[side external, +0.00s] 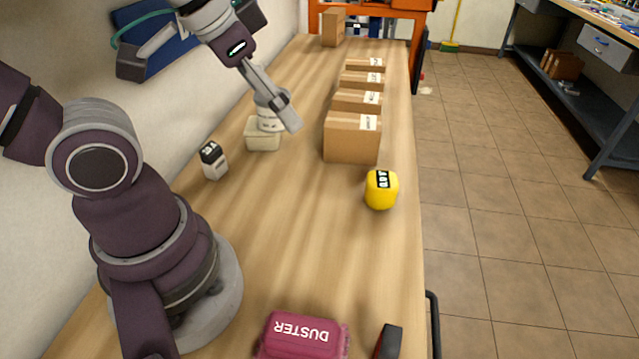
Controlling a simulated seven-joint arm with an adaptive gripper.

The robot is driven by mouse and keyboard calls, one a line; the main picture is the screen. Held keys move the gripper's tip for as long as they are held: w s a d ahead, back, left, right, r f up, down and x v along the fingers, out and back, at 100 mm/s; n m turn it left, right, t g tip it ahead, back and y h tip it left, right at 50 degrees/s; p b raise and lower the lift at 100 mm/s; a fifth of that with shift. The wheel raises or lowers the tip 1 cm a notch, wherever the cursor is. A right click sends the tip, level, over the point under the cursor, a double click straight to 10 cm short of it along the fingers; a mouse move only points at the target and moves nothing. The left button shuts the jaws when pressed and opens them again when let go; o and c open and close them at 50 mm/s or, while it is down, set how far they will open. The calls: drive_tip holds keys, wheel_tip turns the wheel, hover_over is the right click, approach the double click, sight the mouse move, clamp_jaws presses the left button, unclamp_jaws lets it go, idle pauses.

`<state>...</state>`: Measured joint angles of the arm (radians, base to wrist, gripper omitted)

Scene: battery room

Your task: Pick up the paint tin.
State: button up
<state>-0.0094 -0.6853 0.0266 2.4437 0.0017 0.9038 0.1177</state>
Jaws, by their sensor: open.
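A small pale round tin with a dark-lettered label (269,122), which looks like the paint tin, is at the cream tub (258,144) in the middle left of the bench. I cannot tell whether it stands on, in or behind the tub. My gripper (277,118) reaches down from the upper left and is open at the tin. One grey finger passes in front of the tin's right side. The other finger is mostly hidden, and contact with the tin cannot be made out.
A black-and-white block (214,161) stands left of the tub. Labelled cardboard boxes (351,144) line up to the right, with a yellow item (381,190) nearer. A maroon duster pack (303,338) lies at the near edge. The bench centre is clear.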

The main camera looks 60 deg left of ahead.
drive_tip(key=w+a+f+m+g+y, duration=0.1)
drive_tip(key=w+a+m, duration=0.2)
drive_tip(key=a+m, duration=0.3)
drive_tip(key=w+a+f+m+g+y, duration=0.1)
drive_tip(key=w+a+m+g, duration=0.1)
drive_tip(key=a+m, duration=0.4)
drive_tip(key=w+a+f+m+g+y, duration=0.1)
drive_tip(key=w+a+f+m+y, duration=0.1)
drive_tip(key=w+a+m, duration=0.3)
drive_tip(key=shift+a+m+g, duration=0.3)
drive_tip(key=shift+a+m, duration=0.5)
drive_tip(key=shift+a, duration=1.45)
drive_tip(key=shift+m, duration=0.3)
drive_tip(key=x, duration=1)
drive_tip(key=shift+f, duration=0.35)
drive_tip(key=shift+y, duration=0.3)
drive_tip(key=shift+c, duration=0.4)
drive_tip(key=c, duration=1)
drive_tip(key=shift+r, duration=0.1)
